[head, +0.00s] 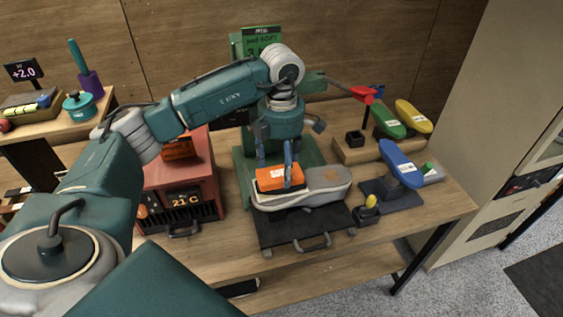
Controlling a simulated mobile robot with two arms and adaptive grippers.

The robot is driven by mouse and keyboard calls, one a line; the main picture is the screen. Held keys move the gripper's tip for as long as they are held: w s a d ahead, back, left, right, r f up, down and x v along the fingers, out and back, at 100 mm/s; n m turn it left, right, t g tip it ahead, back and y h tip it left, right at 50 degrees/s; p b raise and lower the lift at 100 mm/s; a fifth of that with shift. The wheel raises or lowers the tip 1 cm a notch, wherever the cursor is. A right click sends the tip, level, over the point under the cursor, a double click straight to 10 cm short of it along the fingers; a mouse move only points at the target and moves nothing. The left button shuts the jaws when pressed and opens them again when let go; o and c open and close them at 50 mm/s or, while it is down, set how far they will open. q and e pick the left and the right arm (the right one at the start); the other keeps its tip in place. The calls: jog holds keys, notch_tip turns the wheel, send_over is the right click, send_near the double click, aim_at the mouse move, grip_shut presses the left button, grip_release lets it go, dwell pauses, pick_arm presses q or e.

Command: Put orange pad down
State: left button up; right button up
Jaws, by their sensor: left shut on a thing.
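The orange pad (279,178) is a small block at the left end of a grey sneaker (325,180) with a pale sole. The sneaker lies on a dark tray (285,233) with a handle. My left gripper (288,178) points down from above and is shut on the orange pad. The pad is over the sneaker's left end; I cannot tell whether it touches it. My right gripper is not in view.
A red box with a display (183,198) stands left of the sneaker. A blue pad on a stand (400,163), a green pad (388,120) and a yellow pad (412,116) are at the right. A green machine (240,160) stands behind. Bare tabletop (440,198) shows at right.

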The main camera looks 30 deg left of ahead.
pick_arm(q)
jog(key=shift+f, duration=0.2)
jog(key=o, duration=1.1)
jog(key=shift+r, duration=0.1)
jog(key=shift+o, duration=0.5)
